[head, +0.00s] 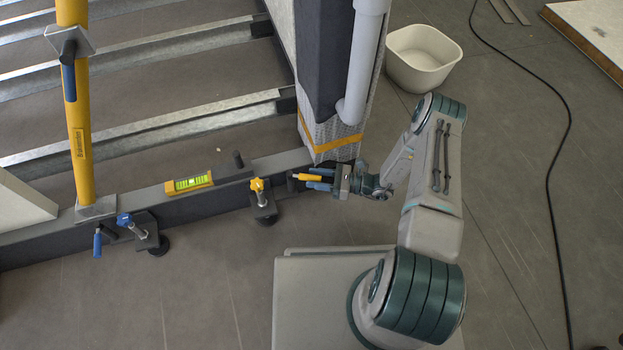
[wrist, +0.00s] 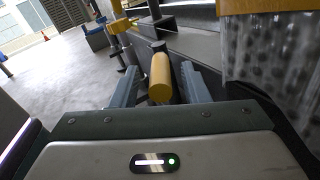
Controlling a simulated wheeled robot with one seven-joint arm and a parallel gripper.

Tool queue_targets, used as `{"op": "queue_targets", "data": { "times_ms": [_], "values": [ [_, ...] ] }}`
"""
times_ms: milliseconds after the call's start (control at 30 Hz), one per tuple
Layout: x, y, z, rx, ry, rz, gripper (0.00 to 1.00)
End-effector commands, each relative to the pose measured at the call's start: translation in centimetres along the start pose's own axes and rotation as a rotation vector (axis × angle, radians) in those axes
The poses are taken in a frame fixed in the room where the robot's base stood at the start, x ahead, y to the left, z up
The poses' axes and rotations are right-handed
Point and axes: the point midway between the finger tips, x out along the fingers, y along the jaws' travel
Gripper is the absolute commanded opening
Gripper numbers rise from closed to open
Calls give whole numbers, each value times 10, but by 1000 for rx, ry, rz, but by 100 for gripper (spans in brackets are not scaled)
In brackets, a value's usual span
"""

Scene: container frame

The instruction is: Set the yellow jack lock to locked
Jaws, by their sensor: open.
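The yellow jack lock handle (head: 307,177) is a short yellow grip on a dark pivot, sticking out to the right from the frame beam's end. My gripper (head: 318,179) is open around it, with a blue finger on either side. In the wrist view the yellow grip (wrist: 160,80) lies between the two fingers of my gripper (wrist: 158,72), its round end toward me. Gaps show beside it; I cannot tell whether either finger touches. The yellow-knobbed jack (head: 257,186) stands left of the handle on the beam's front side.
A blue-knobbed jack (head: 125,220) and a hanging blue handle (head: 97,243) are further left. A yellow-green level (head: 188,183) lies on the beam (head: 228,192). A wrapped post with a grey pipe (head: 363,60) rises just behind my gripper. Open floor lies in front.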

Motion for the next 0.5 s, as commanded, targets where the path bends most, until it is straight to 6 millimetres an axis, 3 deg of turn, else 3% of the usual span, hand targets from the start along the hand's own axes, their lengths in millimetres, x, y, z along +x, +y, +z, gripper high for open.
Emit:
{"op": "queue_targets", "data": {
  "times_ms": [200,467,500],
  "values": [
    [16,0,-1,1,0,0,41],
    [17,0,0,1,0,-1,41],
    [17,0,0,1,0,-1,36]
  ]
}}
